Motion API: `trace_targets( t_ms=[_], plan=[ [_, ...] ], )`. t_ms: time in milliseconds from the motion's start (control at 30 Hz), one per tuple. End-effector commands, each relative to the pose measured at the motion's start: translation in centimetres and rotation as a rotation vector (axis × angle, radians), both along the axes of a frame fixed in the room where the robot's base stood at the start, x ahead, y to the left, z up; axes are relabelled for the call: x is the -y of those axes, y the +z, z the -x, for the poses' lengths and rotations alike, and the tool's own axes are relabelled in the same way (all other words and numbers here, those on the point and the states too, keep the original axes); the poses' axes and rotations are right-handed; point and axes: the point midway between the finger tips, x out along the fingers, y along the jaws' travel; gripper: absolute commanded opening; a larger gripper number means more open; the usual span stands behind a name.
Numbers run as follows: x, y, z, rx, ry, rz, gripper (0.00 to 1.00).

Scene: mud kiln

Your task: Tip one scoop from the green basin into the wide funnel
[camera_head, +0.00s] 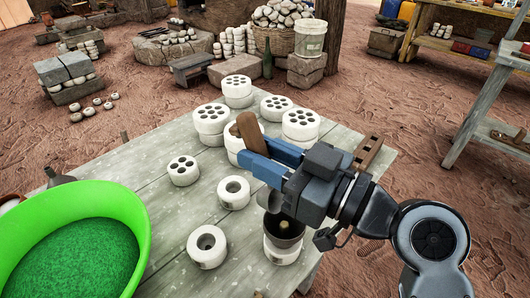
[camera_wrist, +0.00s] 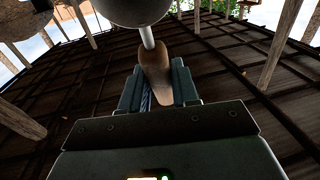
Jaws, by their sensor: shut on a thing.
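The green basin (camera_head: 122,205) stands at the left of the table, holding green grains. My gripper (camera_head: 263,160) is shut on the wooden handle (camera_head: 250,131) of a scoop, right of the basin. In the wrist view the handle (camera_wrist: 154,72) lies between my fingers, with a metal shaft to a round grey bowl (camera_wrist: 135,8).
White ceramic pieces with holes stand on the plank table (camera_head: 165,230), including rings (camera_head: 207,246) near the front and a drilled block (camera_head: 183,170). A white piece (camera_head: 282,252) is just under the dark cup. Some bare planks lie between basin and rings.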

Motion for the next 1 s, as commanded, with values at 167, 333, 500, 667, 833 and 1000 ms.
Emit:
trace_targets(
  t_ms=[167, 333, 500, 667, 833, 1000],
  plan=[
    [0.0, 0.4, 0.0, -0.004, 0.000, 0.007, 0.05],
    [0.0, 0.9, 0.0, -0.023, 0.001, 0.042, 0.05],
    [0.0, 1.2, 0.0, -0.045, 0.000, 0.078, 0.05],
    [0.0, 1.6, 0.0, -0.065, 0.000, 0.113, 0.05],
    [0.0, 1.9, 0.0, -0.085, 0.000, 0.151, 0.05],
    [0.0, 2.2, 0.0, -0.105, -0.001, 0.187, 0.05]
  ],
)
